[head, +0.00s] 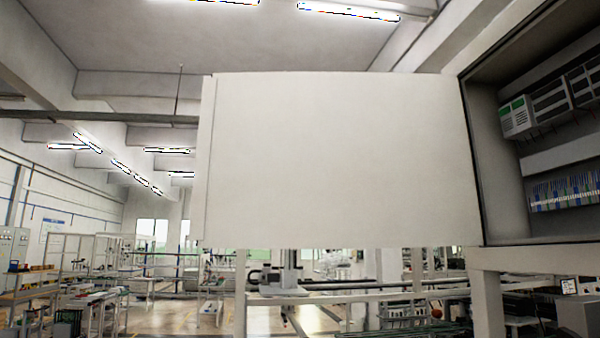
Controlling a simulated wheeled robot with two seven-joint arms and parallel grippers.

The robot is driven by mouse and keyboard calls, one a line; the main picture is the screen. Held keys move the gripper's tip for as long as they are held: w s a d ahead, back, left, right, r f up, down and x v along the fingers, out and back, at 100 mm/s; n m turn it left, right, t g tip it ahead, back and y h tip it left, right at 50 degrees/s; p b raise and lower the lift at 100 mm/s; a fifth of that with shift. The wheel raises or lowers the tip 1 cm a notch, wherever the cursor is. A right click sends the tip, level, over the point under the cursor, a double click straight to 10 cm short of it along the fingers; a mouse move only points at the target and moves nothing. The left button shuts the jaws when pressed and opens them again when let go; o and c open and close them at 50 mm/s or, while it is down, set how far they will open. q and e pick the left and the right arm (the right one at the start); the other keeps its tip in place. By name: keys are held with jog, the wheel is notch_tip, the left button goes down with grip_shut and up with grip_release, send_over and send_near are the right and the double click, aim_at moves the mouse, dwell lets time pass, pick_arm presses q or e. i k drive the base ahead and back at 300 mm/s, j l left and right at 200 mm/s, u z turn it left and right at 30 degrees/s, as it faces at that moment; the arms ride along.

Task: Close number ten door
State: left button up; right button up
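A plain light-grey cabinet door (335,160) stands wide open in the middle of the head view. Its right edge meets the left side of an open electrical cabinet (510,160). The door's free edge is at the left and has a narrow folded lip. No number is visible on the side of the door facing me. Inside the cabinet are grey modules (540,105) and a row of coloured wires (565,190). Neither of my grippers shows in this view.
A light frame post (488,300) and beam stand below the cabinet. Behind the door is a factory hall with workbenches (95,300), racks and gantry rails (390,285). Open floor (185,318) shows at lower left. Ceiling lights hang above.

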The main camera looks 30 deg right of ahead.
aim_at(286, 159)
jog(key=i, duration=2)
jog(key=i+z, duration=0.15)
jog(key=i, duration=0.45)
jog(key=i+j+z, duration=0.1)
jog(key=i, duration=0.45)
jog(key=i+j+z, duration=0.15)
jog(key=i, duration=0.4)
jog(key=j+z, duration=0.1)
jog(key=z, duration=3.65)
jog(key=j, duration=0.1)
